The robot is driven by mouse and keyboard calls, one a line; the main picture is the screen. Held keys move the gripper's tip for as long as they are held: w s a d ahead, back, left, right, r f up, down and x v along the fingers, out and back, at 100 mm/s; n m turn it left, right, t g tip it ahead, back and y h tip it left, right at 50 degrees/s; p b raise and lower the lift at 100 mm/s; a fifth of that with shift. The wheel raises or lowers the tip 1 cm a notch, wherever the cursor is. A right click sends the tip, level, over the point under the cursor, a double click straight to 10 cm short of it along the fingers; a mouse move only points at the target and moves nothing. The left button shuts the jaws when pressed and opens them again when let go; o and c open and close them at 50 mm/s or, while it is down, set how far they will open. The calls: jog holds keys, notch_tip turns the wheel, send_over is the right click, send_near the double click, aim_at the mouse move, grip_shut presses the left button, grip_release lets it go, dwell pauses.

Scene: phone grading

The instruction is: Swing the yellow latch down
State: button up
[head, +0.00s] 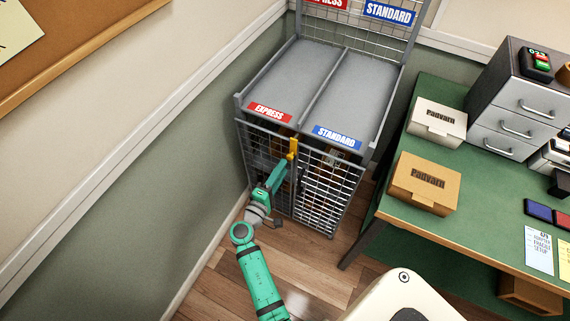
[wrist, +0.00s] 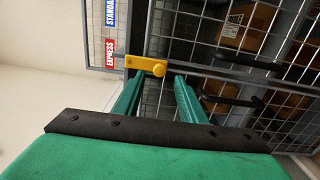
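The yellow latch (head: 292,149) is at the top of the grey mesh cage front, near where its two doors meet. In the head view it looks upright. In the wrist view the latch (wrist: 143,63) shows as a short yellow bar with a round knob at one end. My green gripper (head: 286,164) is just in front of the cage, close to the latch. In the wrist view my gripper (wrist: 157,84) is open, with the knob just beyond and between the fingertips. Nothing is held. I cannot tell whether a finger touches the latch.
The mesh cage doors (head: 322,203) have dark handles (wrist: 230,100), right of my fingers in the wrist view. Cardboard boxes (wrist: 245,25) sit behind the mesh. A green desk (head: 480,190) with boxes and drawers stands to the right. The wall (head: 215,170) is close on the left.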

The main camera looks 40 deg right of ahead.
jog(key=v, duration=0.6)
jog(key=shift+s+a, duration=0.15)
jog(key=shift+a, duration=0.2)
